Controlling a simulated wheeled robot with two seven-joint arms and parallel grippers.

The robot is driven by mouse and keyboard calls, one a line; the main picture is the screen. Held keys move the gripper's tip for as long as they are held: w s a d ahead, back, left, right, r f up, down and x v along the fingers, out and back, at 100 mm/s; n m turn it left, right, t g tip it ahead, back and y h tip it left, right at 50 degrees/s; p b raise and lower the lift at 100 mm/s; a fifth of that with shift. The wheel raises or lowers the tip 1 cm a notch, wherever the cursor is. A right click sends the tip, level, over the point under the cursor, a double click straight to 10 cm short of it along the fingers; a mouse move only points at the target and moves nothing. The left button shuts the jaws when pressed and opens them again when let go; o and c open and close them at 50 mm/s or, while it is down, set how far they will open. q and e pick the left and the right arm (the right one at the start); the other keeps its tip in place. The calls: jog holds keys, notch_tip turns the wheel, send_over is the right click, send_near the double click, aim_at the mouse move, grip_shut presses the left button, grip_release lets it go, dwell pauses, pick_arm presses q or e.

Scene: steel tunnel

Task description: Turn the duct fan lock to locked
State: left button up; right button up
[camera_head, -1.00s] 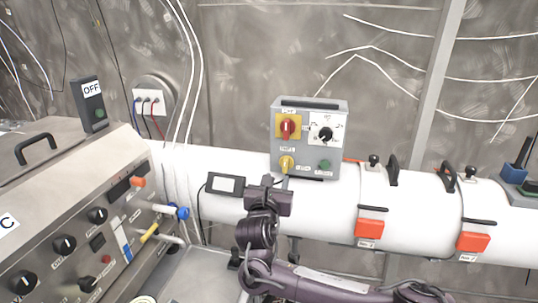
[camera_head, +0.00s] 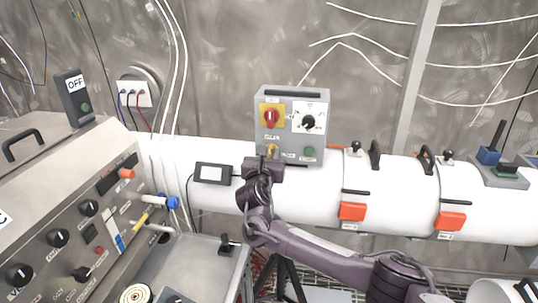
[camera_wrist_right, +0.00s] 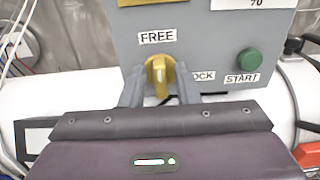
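The duct fan lock is a yellow knob (camera_wrist_right: 160,72) low on a grey control box (camera_head: 292,110). In the right wrist view its grip stands about upright, under the label FREE (camera_wrist_right: 157,37). The LOCK label (camera_wrist_right: 203,77) is to its right and partly hidden. My right gripper (camera_wrist_right: 160,92) is in front of the knob, with one finger on each side. Gaps show between the fingers and the knob, so it is open. In the head view the right gripper (camera_head: 263,160) covers the knob's lower part. My left gripper is in neither view.
Beside the knob is a green START button (camera_wrist_right: 249,60). Above are a red switch (camera_head: 270,117) on yellow and a black dial (camera_head: 308,121). The box sits on a white duct (camera_head: 400,190). A sloped console (camera_head: 70,210) fills the left side.

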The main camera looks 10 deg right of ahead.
grip_shut()
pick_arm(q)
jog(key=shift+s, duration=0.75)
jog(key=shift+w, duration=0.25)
pick_arm(e)
jog(key=shift+m, duration=1)
jog(key=m, duration=0.3)
jog(key=shift+s+d+f+m, duration=0.1)
jog(key=shift+d+m, duration=0.1)
jog(key=shift+m, duration=0.1)
jog(key=m, duration=0.2)
jog(key=shift+d+f+m, duration=0.1)
jog(key=shift+m, duration=0.2)
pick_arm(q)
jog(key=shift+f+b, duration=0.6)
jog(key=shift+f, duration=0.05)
pick_arm(e)
jog(key=m, duration=0.6)
jog(key=f+m, duration=0.1)
jog(key=m, duration=0.2)
jog(key=shift+s+d+m, duration=0.1)
jog(key=shift+d+m, duration=0.1)
jog(key=shift+m, duration=0.1)
